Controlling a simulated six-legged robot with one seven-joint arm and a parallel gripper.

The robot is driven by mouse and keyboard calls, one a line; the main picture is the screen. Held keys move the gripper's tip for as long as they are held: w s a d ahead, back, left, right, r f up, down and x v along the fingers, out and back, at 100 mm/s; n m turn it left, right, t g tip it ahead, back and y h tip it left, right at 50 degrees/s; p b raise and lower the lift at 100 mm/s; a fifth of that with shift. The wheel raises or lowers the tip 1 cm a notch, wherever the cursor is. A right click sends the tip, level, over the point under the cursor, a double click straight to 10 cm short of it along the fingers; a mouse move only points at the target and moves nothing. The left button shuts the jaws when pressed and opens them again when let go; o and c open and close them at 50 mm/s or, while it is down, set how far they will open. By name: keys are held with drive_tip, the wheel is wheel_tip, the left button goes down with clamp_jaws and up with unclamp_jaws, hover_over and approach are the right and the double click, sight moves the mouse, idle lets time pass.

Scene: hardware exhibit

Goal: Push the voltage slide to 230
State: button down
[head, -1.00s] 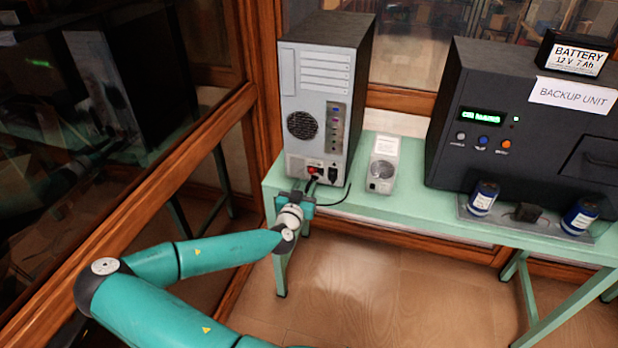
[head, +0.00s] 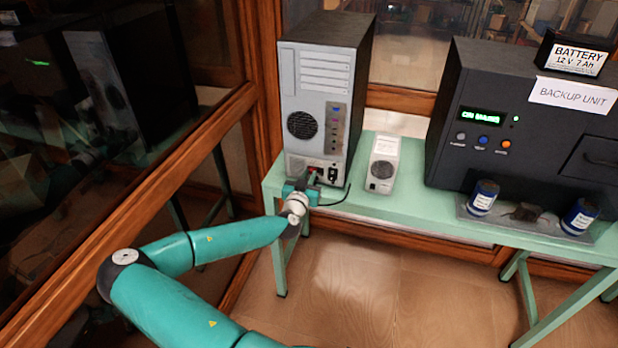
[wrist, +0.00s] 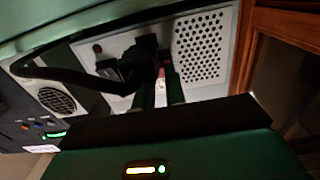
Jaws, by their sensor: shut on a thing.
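The grey computer tower (head: 312,85) stands on the left end of the green bench with its rear panel facing me. The voltage slide (wrist: 166,58) shows as a small dark-red patch on the panel, beside the vent grille in the wrist view. My gripper (head: 313,179) reaches the low part of the panel. In the wrist view my gripper (wrist: 161,78) has its fingers shut on the slide at the panel. The fingers partly cover it, and its printed value cannot be read. A black plug with a cable (wrist: 137,62) sits right next to the fingers.
A small grey box (head: 382,165) stands right of the tower on the bench (head: 405,202). The backup unit (head: 540,120) stands farther right. The black cable runs close to my gripper. A wooden-framed glass wall (head: 150,200) is to the left. The floor before the bench is clear.

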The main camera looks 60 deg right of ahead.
drive_tip(key=shift+s+d, duration=0.2)
drive_tip(key=shift+s, duration=1.1)
drive_tip(key=c, duration=1.4)
unclamp_jaws()
drive_tip(key=shift+c, duration=0.2)
drive_tip(key=shift+w+a, duration=0.1)
drive_tip(key=s+a, duration=0.2)
drive_tip(key=a, duration=1.1)
drive_tip(key=shift+a, duration=0.25)
drive_tip(key=shift+s, duration=0.1)
